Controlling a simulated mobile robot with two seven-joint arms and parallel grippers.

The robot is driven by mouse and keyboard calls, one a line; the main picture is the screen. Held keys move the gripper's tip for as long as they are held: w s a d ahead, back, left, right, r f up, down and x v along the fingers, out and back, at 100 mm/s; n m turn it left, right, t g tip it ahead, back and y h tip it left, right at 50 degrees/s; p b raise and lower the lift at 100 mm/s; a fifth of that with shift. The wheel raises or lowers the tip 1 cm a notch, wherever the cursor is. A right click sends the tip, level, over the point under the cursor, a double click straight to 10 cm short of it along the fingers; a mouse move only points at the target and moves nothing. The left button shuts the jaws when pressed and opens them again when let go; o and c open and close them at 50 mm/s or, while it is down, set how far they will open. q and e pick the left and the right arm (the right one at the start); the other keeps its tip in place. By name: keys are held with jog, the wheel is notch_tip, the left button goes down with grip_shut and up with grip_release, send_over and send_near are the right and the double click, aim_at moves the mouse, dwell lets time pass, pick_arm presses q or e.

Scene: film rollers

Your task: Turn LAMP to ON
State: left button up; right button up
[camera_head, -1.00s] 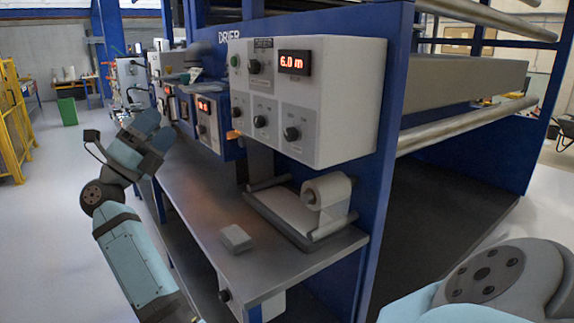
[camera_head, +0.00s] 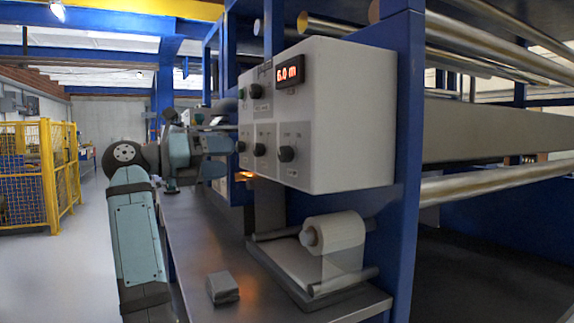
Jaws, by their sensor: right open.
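The grey control box (camera_head: 340,125) carries a red display (camera_head: 289,73) and several black knobs. One knob (camera_head: 255,91) is in the upper row, and three are below: a left knob (camera_head: 241,146), a middle knob (camera_head: 259,150) and a right knob (camera_head: 287,154). Their labels are too small to read, so I cannot tell which is LAMP. My right gripper (camera_head: 226,144) is beside the left edge of the box, near the left lower knob. It is open and looks empty; its fingertips are hard to make out. I cannot tell whether it touches anything. My left gripper is out of view.
Below the box, a film roll (camera_head: 335,235) sits on a holder at the metal table (camera_head: 205,250). A small grey block (camera_head: 222,287) lies on the table. A blue post (camera_head: 405,150) stands right of the box. Yellow fencing (camera_head: 60,165) is at far left, with open floor before it.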

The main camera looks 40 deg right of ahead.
aim_at(280, 155)
jog(key=b+x, duration=0.2)
jog(key=x, duration=0.6)
jog(key=shift+d+f+b, duration=0.2)
jog(key=shift+b, duration=0.1)
jog(key=b+x, duration=0.1)
jog(key=x, duration=0.2)
jog(key=shift+s+d, duration=0.1)
jog(key=shift+d, duration=0.25)
jog(key=shift+s+d+r, duration=0.15)
jog(key=shift+s+d, duration=0.05)
jog(key=shift+d, duration=0.25)
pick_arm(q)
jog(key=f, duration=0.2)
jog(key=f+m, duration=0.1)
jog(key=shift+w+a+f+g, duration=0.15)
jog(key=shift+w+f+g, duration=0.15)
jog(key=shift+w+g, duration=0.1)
pick_arm(e)
jog(key=c, duration=0.9)
